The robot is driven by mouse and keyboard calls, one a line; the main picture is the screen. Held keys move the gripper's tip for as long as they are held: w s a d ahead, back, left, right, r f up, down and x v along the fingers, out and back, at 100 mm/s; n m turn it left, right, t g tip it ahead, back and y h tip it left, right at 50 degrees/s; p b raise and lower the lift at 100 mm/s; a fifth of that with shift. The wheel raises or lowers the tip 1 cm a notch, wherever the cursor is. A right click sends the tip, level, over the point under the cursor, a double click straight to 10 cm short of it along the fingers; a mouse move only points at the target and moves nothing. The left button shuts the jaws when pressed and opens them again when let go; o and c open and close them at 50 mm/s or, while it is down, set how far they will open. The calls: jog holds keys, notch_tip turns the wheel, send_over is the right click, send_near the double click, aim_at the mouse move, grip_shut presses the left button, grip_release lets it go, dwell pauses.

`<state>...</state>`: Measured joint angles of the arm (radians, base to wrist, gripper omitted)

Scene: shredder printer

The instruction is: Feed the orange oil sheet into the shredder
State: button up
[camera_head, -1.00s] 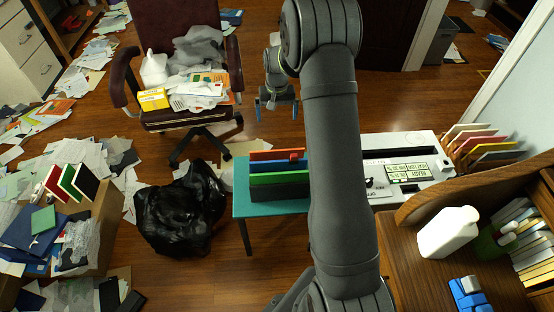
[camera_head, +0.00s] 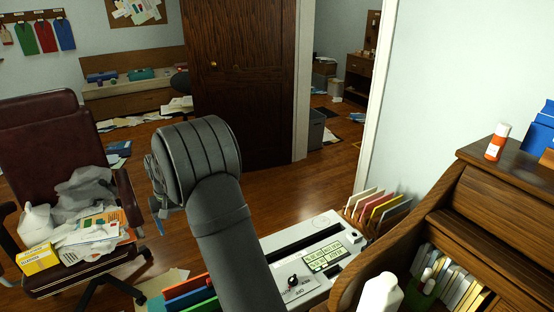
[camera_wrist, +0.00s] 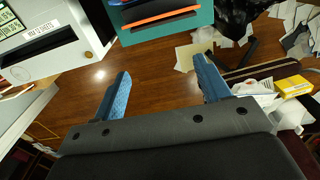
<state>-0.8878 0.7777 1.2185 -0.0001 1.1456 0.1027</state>
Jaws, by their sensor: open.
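The orange sheet (camera_head: 186,284) stands in a holder beside a blue and a green sheet, low in the head view, partly covered by my arm.
A maroon chair (camera_head: 60,140) loaded with papers, a bag and a yellow box stands at the left. A wooden desk (camera_head: 500,215) is at the right, with a white bottle (camera_head: 380,294) near it. Upright folders (camera_head: 378,209) stand behind the shredder. Papers litter the floor.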

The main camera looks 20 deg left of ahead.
jog(key=c, duration=0.7)
jog(key=f+m, duration=0.6)
jog(key=f, duration=0.3)
jog(key=f+m, duration=0.6)
jog(key=f, duration=0.3)
jog(key=f+m+t+y, duration=0.1)
jog(key=f+m, duration=0.5)
jog(key=f, duration=0.4)
jog(key=shift+s+d, duration=0.25)
jog(key=shift+c, duration=0.2)
grip_shut()
jog(key=shift+r, duration=0.15)
